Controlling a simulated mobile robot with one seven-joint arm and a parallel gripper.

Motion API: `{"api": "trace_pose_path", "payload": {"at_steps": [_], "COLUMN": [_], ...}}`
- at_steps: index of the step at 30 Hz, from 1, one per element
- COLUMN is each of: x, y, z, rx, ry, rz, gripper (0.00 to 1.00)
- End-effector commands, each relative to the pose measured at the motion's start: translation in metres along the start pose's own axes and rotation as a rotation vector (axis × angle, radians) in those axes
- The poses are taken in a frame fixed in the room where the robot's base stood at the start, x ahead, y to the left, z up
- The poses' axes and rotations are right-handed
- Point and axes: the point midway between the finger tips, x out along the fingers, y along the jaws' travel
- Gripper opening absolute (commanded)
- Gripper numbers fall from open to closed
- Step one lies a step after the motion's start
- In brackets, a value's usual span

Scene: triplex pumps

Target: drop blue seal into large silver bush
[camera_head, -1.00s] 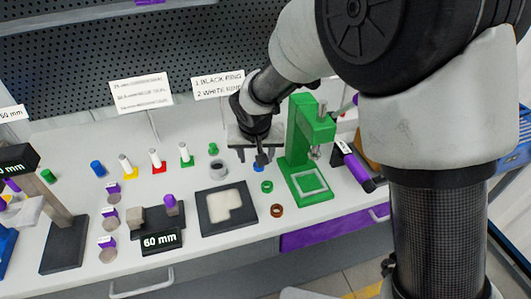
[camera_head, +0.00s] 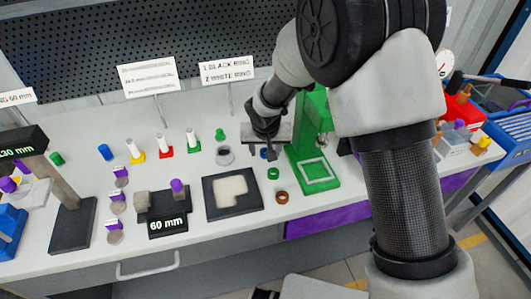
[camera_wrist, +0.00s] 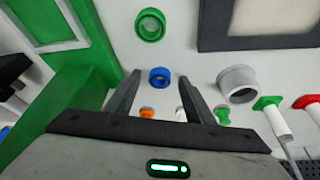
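The blue seal (camera_wrist: 160,77) is a small ring on the white bench. In the wrist view it shows between and just past the tips of my open fingers. My gripper (camera_wrist: 160,75) is open and empty, pointing down at it; the exact height above the bench is hard to tell. In the head view my gripper (camera_head: 262,153) is beside the green press and partly hides the seal. The large silver bush (camera_wrist: 237,84) stands on the bench to the right of the seal in the wrist view; in the head view the bush (camera_head: 225,155) is left of my gripper.
A green press (camera_head: 312,155) stands close beside my gripper. A green ring (camera_wrist: 150,25) and a copper ring (camera_head: 282,197) lie near the seal. A black-framed tray (camera_head: 232,192) is at the front. Several coloured pins stand left of the bush.

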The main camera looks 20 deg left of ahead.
Motion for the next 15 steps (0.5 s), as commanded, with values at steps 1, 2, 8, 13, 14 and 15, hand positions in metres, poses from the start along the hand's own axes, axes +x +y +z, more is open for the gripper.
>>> {"api": "trace_pose_path", "payload": {"at_steps": [1,2,8,13,14,15], "x": [-0.0001,-0.0001,-0.0002,-0.0003,-0.0003,-0.0004], "y": [0.0000,0.0000,0.0000,0.0000,0.0000,0.0000], "z": [0.0002,0.0002,0.0003,0.0003,0.0003,0.0002], "rx": [0.000,0.000,0.000,0.000,0.000,0.000], "ry": [0.000,0.000,-0.001,-0.001,-0.001,-0.001], "rz": [0.000,0.000,0.000,0.000,0.000,0.000], "gripper": [0.41,0.36,0.06,0.06,0.06,0.06]}}
